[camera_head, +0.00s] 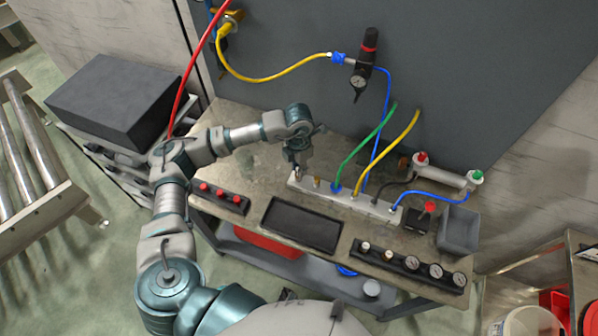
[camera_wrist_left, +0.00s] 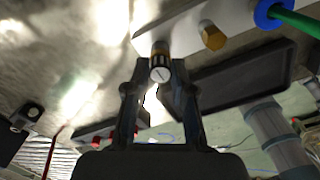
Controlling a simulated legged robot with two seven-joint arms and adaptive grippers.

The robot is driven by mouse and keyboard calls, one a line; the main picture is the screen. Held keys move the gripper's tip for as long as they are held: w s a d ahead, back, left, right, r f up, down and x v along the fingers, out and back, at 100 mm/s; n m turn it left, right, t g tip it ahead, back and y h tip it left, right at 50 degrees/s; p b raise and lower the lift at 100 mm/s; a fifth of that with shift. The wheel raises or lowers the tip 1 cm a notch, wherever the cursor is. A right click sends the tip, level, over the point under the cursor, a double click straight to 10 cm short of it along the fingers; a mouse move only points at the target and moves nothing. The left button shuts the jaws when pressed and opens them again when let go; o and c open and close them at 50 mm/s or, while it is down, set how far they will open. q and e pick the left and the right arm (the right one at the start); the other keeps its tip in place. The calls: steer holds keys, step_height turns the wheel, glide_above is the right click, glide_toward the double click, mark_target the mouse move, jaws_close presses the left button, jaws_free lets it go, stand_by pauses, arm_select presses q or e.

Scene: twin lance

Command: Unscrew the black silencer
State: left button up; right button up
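The silencer (camera_wrist_left: 160,64) shows in the left wrist view as a short cylinder with a dark and brass side and a pale slotted end. It sits at the left end of the white manifold block (camera_head: 345,197). In the left wrist view the fingers of my left gripper (camera_wrist_left: 160,72) stand on either side of the silencer, with what looks like a small gap. In the head view my left gripper (camera_head: 298,172) points down at the block's left end and hides the silencer there. My right gripper is not in view.
A brass fitting (camera_head: 317,182) stands close beside the silencer, then the blue fitting (camera_head: 336,187) with a green hose. More hoses rise from the block. A dark tray (camera_head: 302,225) lies in front. Red-button panel (camera_head: 219,197) is at left, gauge panel (camera_head: 410,265) at right.

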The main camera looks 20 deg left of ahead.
arm_select(q)
steer(key=shift+o, duration=0.4)
steer(key=shift+f+m, duration=0.1)
steer(key=shift+m, duration=0.3)
steer(key=m+b, duration=0.3)
steer(key=m, duration=0.2)
steer(key=shift+f+m, duration=0.15)
steer(key=shift+m, duration=0.15)
steer(key=m+b, duration=0.3)
steer(key=m, duration=0.3)
steer(key=shift+m, duration=0.3)
steer(key=shift+r+m, duration=0.25)
steer(key=shift+m, duration=0.15)
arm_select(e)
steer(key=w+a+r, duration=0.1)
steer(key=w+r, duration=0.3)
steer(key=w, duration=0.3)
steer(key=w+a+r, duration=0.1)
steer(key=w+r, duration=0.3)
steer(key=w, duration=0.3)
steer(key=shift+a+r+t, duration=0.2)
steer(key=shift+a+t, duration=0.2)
